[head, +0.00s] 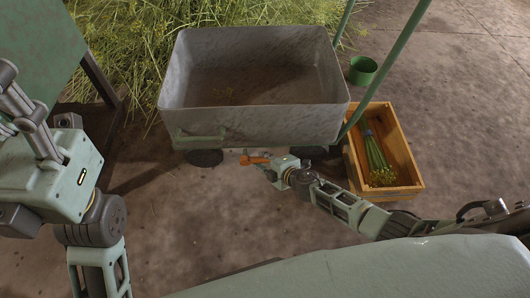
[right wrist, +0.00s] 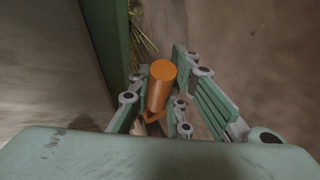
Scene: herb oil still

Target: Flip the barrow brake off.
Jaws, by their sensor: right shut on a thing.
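The barrow (head: 255,122) is a grey, empty metal tub with a green handle (head: 201,137) on its near side and dark wheels below. The brake (head: 254,160) is an orange lever under the tub's near edge. My right gripper (head: 268,164) is at the brake, and in the right wrist view its fingers (right wrist: 157,103) close around the orange lever (right wrist: 161,80). The lever's lower end is partly hidden by the gripper. My left arm shows at the left edge of the head view, but its fingertips are not visible.
A wooden crate (head: 409,178) holding a tied bunch of herbs (head: 377,160) stands right of the barrow. A green bucket (head: 363,70) is behind it. Green poles rise beside the barrow. Cut grass (head: 125,50) lies behind the tub. The floor left of the gripper is clear.

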